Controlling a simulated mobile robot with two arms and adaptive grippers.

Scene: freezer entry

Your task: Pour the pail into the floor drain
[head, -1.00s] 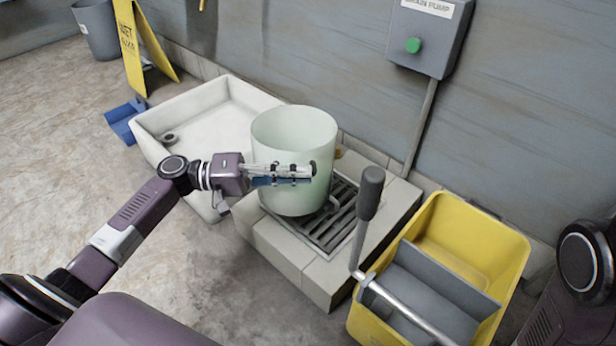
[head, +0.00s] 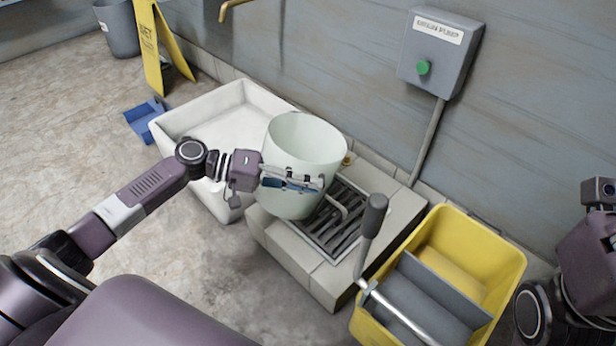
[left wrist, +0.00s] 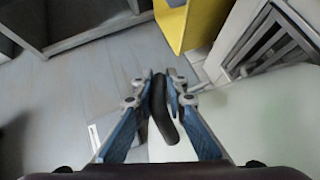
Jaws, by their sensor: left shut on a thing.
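The pail (head: 305,150) is pale green-white and hangs over the left part of the floor drain (head: 338,236), a dark slatted grate in a raised tiled curb. The pail leans a little to the right, its rim toward the grate side. My left gripper (head: 316,184) lies across the pail's near side. In the left wrist view my left gripper (left wrist: 165,82) is shut on the pail's dark curved handle (left wrist: 161,112). I cannot see what is in the pail. Part of my right arm shows at the right edge, but its fingers do not.
A white basin (head: 190,125) stands behind and left of the drain. A yellow mop bucket (head: 510,262) with an upright lever handle (head: 372,222) stands close on the right. A grey pump box (head: 440,58) with a green button is on the wall.

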